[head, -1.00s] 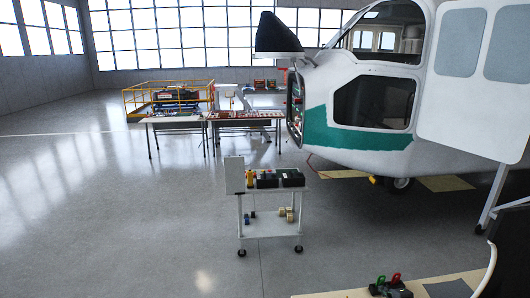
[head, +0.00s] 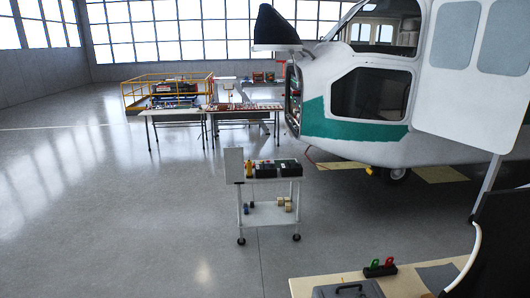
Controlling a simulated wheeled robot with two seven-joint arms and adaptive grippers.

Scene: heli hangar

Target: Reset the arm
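Neither of my grippers shows in the head view, and I cannot make out any part of my arms for certain. A wooden-topped table (head: 310,287) is at the bottom right. On it are a grey case with a handle (head: 345,290), a dark block with a green and a red piece (head: 380,268), and a flat grey sheet (head: 438,277). A large black shape with a pale curved edge (head: 500,255) covers the right end of the table. I cannot tell what it is.
A white trolley (head: 268,231) carrying dark boxes (head: 278,168) stands mid-floor. A white and green helicopter (head: 350,130) fills the right. Work tables (head: 178,112) and a yellow-railed platform (head: 135,92) stand behind. The floor at left (head: 100,220) is clear.

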